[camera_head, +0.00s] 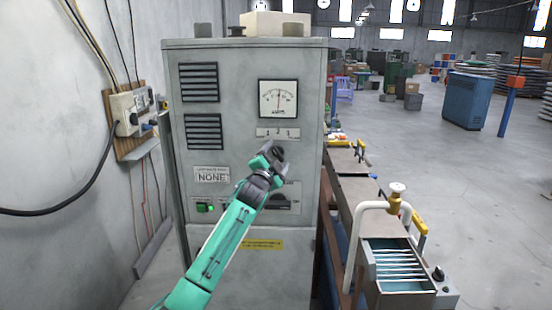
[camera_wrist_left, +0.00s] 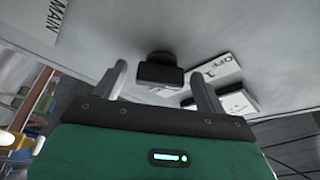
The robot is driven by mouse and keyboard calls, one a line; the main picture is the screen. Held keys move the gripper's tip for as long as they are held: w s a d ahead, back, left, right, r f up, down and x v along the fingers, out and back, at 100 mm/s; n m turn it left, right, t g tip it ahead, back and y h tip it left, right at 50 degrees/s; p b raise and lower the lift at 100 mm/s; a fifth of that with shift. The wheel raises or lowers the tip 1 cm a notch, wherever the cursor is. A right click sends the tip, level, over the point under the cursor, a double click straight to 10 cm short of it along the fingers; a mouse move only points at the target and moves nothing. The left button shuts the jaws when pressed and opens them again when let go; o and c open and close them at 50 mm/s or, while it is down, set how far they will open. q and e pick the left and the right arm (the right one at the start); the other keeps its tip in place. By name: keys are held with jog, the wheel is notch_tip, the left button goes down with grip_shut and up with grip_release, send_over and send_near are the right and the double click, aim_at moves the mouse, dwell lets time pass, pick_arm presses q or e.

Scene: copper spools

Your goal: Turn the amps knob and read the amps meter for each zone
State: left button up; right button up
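The grey cabinet (camera_head: 245,90) stands in front of me. The amps meter (camera_head: 278,98) is a white square dial, its needle near upright at mid-scale. Below it is a pale plate marked 1 2 3 (camera_head: 278,133). My left gripper (camera_head: 274,154) is at the panel just under this plate and hides what is behind it. In the left wrist view, a black knob (camera_wrist_left: 160,72) lies between the spread fingers of my left gripper (camera_wrist_left: 161,88), with gaps on both sides. My right gripper is out of view.
Below the gripper is a black switch (camera_head: 283,203), with a green button (camera_head: 204,207) to its left. A wall box with cables (camera_head: 133,110) is at left. A bench with a white pipe (camera_head: 352,240) stands at right; open floor lies beyond.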

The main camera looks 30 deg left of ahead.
pick_arm(q)
jog(key=shift+s+f, duration=0.2)
jog(key=shift+s, duration=0.05)
jog(key=b+v, duration=0.6)
jog(key=v, duration=0.7)
